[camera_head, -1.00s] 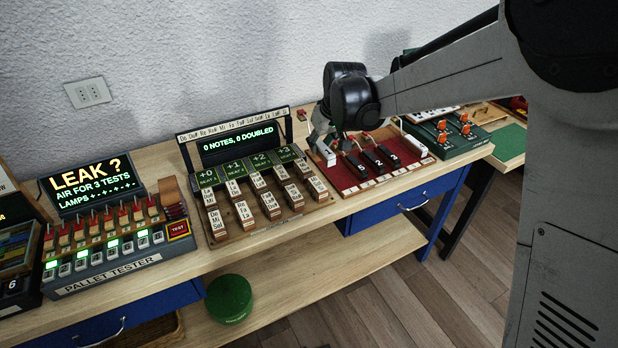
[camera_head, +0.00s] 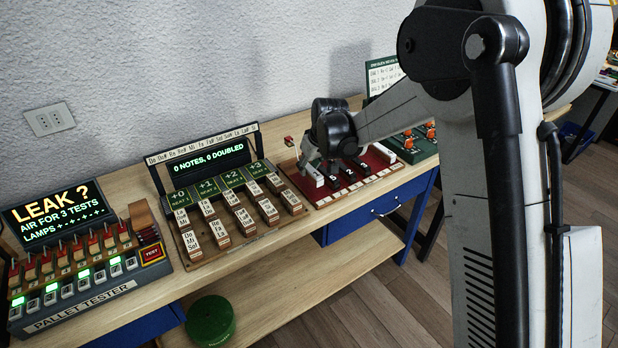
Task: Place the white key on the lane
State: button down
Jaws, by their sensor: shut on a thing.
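The white key (camera_head: 312,173) is a slim white bar at the left end of the red board (camera_head: 338,196). My gripper (camera_head: 314,162) is over that left end, pointing down, and is shut on the white key. Its fingers are small and dark here, and the contact is partly hidden. Black keys marked 5 (camera_head: 332,183) and 2 (camera_head: 349,177) stand just to the right of the white key. A second white key (camera_head: 384,153) shows at the board's right end, partly behind my arm. I cannot make out which strip is the lane.
A wooden rack of labelled blocks (camera_head: 226,238) stands left of the red board, under a screen reading 0 notes, 0 doubled (camera_head: 208,157). The pallet tester (camera_head: 84,309) is farther left. A green box with orange knobs (camera_head: 412,150) is close on the right.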

aim_at(309, 186)
jog(key=shift+w+f, duration=0.1)
jog(key=shift+f, duration=1.95)
jog(key=shift+f, duration=0.15)
jog(key=c, duration=1.5)
grip_release()
jog(key=shift+c, duration=0.2)
jog(key=v, duration=1.2)
